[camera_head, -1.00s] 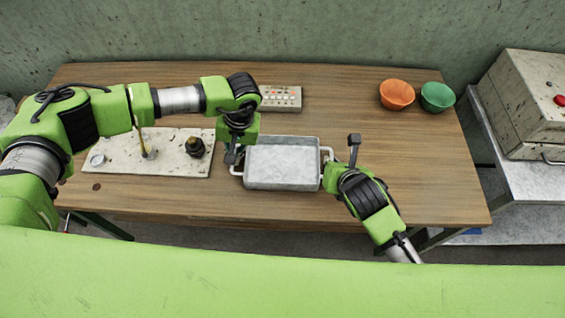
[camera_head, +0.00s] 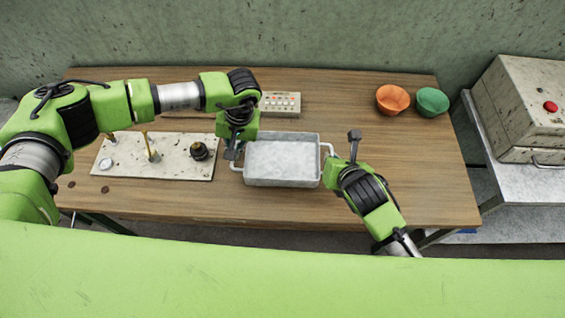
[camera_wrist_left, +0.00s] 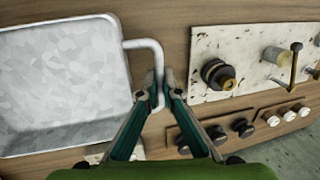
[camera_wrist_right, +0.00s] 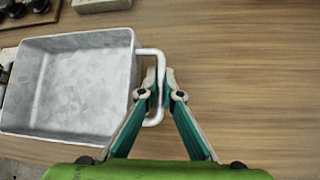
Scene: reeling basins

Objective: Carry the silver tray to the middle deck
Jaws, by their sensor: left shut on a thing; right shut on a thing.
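The silver tray (camera_head: 283,183) is a shallow grey rectangular pan with a looped handle at each short end. It looks empty and level in the head view, over the front middle of the wooden table (camera_head: 420,170). My left gripper (camera_wrist_left: 163,82) is shut on the tray's left handle. My right gripper (camera_wrist_right: 160,80) is shut on its right handle. The tray appears a little above the tabletop; the gap under it is hidden. No surface is marked as the middle deck, so I cannot tell which it is.
A speckled panel (camera_head: 125,165) with a dark knob lies left of the tray. A button box (camera_head: 282,103) sits behind it. Orange (camera_head: 392,99) and green (camera_head: 432,102) bowls stand back right. A grey machine (camera_head: 525,105) stands on a side bench. Table right of the tray is clear.

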